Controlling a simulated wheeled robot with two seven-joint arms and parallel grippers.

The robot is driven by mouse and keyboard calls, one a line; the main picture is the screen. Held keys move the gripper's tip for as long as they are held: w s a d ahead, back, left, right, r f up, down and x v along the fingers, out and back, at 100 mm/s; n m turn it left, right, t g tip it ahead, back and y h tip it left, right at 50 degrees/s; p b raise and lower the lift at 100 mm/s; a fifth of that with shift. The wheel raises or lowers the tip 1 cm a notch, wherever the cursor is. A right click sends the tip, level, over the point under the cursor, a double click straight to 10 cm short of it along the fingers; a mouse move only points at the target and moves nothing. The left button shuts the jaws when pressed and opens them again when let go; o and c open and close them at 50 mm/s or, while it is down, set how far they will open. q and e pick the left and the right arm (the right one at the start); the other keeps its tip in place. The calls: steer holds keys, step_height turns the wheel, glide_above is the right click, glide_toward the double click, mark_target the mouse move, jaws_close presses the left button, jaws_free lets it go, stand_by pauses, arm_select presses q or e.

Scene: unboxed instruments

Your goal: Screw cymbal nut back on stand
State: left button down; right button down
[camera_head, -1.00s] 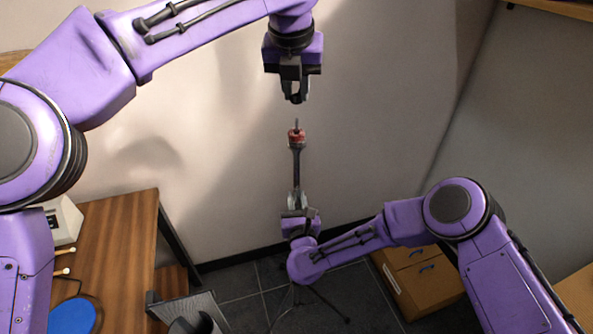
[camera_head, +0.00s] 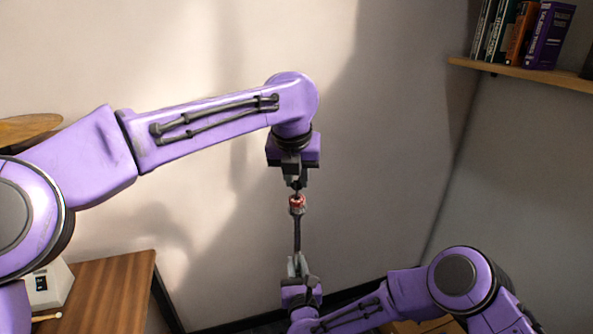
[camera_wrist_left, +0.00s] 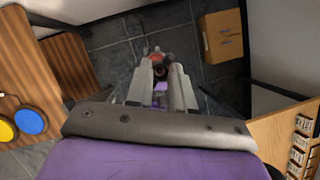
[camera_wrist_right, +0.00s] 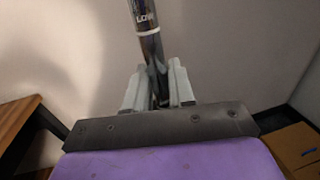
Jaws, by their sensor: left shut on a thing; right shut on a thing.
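The cymbal stand (camera_head: 297,235) rises upright as a thin dark pole. Red felt (camera_head: 297,203) sits near its top; it also shows in the left wrist view (camera_wrist_left: 155,57). My left gripper (camera_head: 296,184) points down over the stand top, shut on the small dark cymbal nut (camera_wrist_left: 160,70). The nut is mostly hidden by the fingers, at or just above the rod tip; I cannot tell whether they touch. My right gripper (camera_head: 298,268) is shut on the pole below, which also fills its fingers in the right wrist view (camera_wrist_right: 150,45).
A wooden table (camera_head: 112,290) with a white device (camera_head: 48,287) stands at the lower left. A shelf (camera_head: 530,75) with books is at the upper right. Open space surrounds the stand top.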

arm_select(q)
steer(key=shift+f, duration=0.25)
steer(key=shift+f, duration=0.55)
stand_by(0.4)
steer(key=m, duration=0.2)
steer(key=m+h, duration=0.1)
steer(key=m+g+h, duration=0.1)
steer(key=m, duration=0.1)
steer(key=shift+w+a+m, duration=0.15)
steer(key=shift+a+m, duration=0.15)
steer(key=m+h, duration=0.1)
steer(key=m, duration=0.2)
steer(key=shift+f+g, duration=0.1)
steer(key=shift+g, duration=0.3)
steer(key=shift+d+m+g+h, duration=0.3)
steer(key=shift+d+m+g, duration=0.1)
steer(key=shift+m, duration=1.4)
arm_select(e)
steer(key=shift+a, duration=0.1)
arm_select(q)
steer(key=shift+a+m+g, duration=0.3)
steer(key=shift+a+m, duration=0.05)
steer(key=shift+m, duration=0.15)
